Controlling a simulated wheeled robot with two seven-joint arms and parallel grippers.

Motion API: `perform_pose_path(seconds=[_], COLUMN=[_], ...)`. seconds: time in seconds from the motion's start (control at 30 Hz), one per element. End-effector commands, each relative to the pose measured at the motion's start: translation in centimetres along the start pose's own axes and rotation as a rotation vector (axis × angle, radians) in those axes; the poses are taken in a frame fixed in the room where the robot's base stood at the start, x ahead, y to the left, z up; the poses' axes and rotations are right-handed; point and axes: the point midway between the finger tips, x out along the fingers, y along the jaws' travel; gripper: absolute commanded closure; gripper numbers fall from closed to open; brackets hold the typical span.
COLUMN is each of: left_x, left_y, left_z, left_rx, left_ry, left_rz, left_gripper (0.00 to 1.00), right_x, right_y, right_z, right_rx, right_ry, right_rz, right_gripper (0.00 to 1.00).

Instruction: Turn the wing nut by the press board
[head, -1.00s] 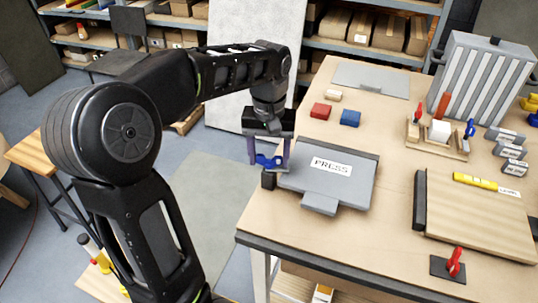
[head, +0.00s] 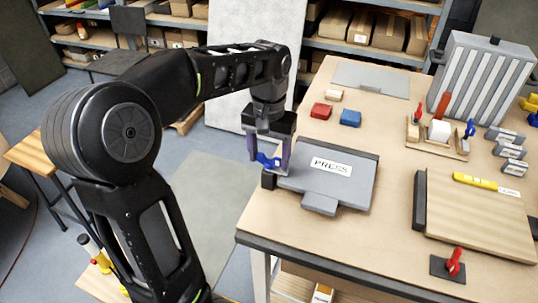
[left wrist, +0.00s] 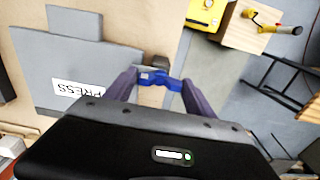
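The blue wing nut (head: 268,161) sits on a dark block beside the left edge of the grey press board (head: 350,184), which bears a white PRESS label. My left gripper (head: 268,164) points down over the wing nut, one finger at each end of its wings. The left wrist view shows the blue wing nut (left wrist: 158,79) between the two purple-grey fingers (left wrist: 157,84), which appear to touch its ends. The press board (left wrist: 70,62) lies to the left in that view. My right gripper is in neither view.
A red block (head: 321,111) and a blue block (head: 350,118) lie behind the press board. A wooden board (head: 475,215) and a red wing nut (head: 455,261) are to the right. The table's left edge is close to the wing nut.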

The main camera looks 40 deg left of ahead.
Motion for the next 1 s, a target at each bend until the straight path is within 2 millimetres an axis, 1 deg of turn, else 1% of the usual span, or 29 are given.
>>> perform_pose_path(seconds=[0.03,0.2,0.47,0.57,0.67,0.87,0.9,0.93,1.0], left_x=[0.0,0.0,0.0,-0.5,-1.4,-5.0,-5.8,-6.6,-7.3], left_y=[0.0,0.0,0.0,0.0,0.0,0.0,0.0,0.0,0.0], left_z=[0.0,0.0,0.0,0.0,-0.1,-0.1,-0.1,0.0,0.0], left_rx=[0.000,-0.001,-0.002,-0.002,-0.002,-0.001,-0.002,-0.002,-0.001], left_ry=[0.000,-0.001,-0.001,0.000,0.001,0.004,0.003,0.000,-0.001], left_rz=[0.000,0.000,0.000,0.000,0.000,0.001,0.001,0.000,0.000], left_gripper=[0.32,0.18,0.18,0.18,0.18,0.18,0.18,0.18,0.18], right_x=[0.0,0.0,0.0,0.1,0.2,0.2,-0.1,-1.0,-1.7], right_y=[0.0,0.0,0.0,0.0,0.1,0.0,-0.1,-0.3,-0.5], right_z=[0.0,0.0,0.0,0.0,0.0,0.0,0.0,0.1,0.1], right_rx=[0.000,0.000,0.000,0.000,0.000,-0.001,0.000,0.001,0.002], right_ry=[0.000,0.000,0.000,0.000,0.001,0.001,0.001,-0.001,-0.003], right_rz=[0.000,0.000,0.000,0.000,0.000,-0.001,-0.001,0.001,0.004], right_gripper=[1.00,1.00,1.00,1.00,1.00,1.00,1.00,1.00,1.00])
